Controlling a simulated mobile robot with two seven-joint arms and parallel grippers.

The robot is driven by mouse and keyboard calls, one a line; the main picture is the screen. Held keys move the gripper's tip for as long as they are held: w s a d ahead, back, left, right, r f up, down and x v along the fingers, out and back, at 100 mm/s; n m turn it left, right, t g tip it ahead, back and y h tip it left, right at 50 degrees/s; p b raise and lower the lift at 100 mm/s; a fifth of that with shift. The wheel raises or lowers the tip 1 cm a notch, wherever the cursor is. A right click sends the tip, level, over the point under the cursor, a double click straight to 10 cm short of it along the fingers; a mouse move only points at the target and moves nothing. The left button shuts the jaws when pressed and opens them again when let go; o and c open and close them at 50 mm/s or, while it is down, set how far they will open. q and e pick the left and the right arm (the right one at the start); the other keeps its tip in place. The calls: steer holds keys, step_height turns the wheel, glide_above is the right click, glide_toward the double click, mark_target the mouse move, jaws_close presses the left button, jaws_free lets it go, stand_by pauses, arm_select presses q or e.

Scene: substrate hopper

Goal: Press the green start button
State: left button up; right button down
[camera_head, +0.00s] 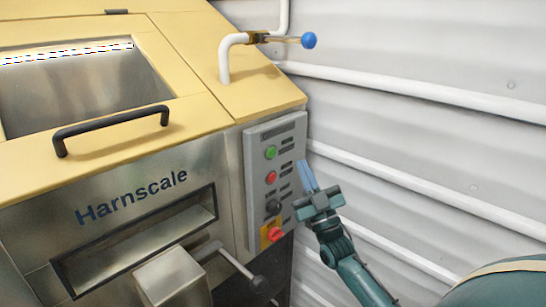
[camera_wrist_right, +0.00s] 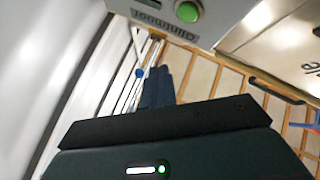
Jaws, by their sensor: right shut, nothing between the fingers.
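The green start button (camera_head: 271,152) is the top button on the grey control panel (camera_head: 259,199) on the machine's right front. It also shows at the top of the right wrist view (camera_wrist_right: 188,11). My right gripper (camera_head: 307,176) is shut and empty, just to the right of the panel in the head view, its blue fingers pointing up. Its fingertips are apart from the green button in the picture. In the right wrist view the dark fingers (camera_wrist_right: 157,88) lie together below the button. My left gripper is not in view.
Below the green button are a red button (camera_head: 271,177), a dark knob (camera_head: 273,207) and a red switch on a yellow plate (camera_head: 275,233). A black-handled lever (camera_head: 260,284) sticks out below. A blue-knobbed valve (camera_head: 309,40) stands above. A white corrugated wall (camera_head: 440,130) is at right.

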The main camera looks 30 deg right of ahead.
mark_target(273, 153)
arm_select(q)
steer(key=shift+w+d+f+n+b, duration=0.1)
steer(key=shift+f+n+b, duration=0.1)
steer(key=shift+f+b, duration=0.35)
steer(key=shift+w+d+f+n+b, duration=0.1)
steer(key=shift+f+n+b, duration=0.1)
steer(key=shift+b, duration=0.65)
arm_select(e)
steer(key=w+a, duration=0.1)
steer(key=w, duration=0.5)
steer(key=shift+a, duration=0.3)
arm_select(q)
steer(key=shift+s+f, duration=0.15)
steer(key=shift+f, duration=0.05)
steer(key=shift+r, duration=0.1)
arm_select(e)
steer(key=shift+w, duration=0.15)
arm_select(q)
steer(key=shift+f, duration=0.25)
arm_select(e)
steer(key=shift+w+a, duration=0.1)
steer(key=shift+w, duration=0.2)
